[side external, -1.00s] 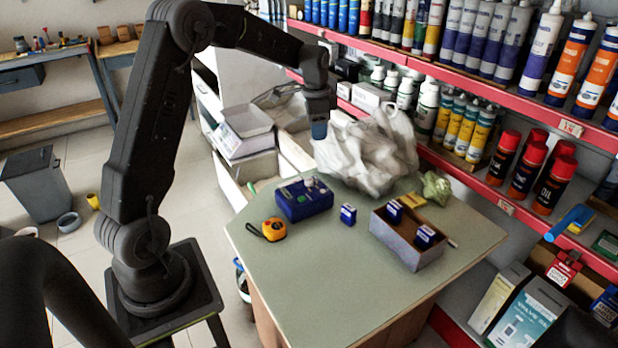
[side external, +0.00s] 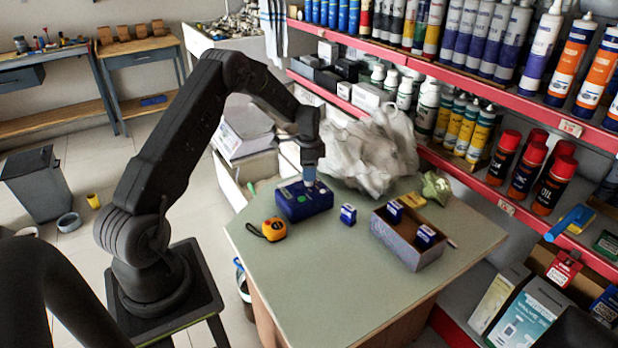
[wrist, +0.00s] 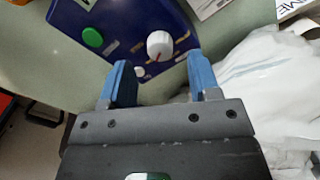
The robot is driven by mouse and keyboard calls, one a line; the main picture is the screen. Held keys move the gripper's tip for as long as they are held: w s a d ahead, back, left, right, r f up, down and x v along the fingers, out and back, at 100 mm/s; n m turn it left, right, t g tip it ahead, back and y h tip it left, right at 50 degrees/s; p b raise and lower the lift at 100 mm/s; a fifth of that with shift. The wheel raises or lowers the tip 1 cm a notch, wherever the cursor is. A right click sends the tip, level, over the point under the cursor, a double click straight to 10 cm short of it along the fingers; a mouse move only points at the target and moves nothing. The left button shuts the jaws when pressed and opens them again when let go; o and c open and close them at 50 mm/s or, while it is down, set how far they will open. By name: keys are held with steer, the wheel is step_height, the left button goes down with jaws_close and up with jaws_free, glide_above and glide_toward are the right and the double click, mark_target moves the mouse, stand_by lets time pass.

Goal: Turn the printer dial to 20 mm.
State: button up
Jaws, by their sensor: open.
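The printer (side external: 304,203) is a dark blue box near the back left of the table; it also shows in the wrist view (wrist: 120,45). Its dial (wrist: 160,45) is a round white knob with a red pointer line. In the side view my gripper (side external: 310,180) is right over the printer. The dial lies just past the fingertips in the wrist view. Its scale marks are too small to read.
An orange tape measure (side external: 273,229) lies left of the printer, and a small blue box (side external: 348,214) right of it. A cardboard tray (side external: 397,244) holds small blue boxes. A crumpled plastic bag (side external: 365,150) lies close behind the printer. The table front (side external: 330,290) is clear.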

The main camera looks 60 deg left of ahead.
steer(key=shift+f, duration=1.6)
steer(key=c, duration=0.9)
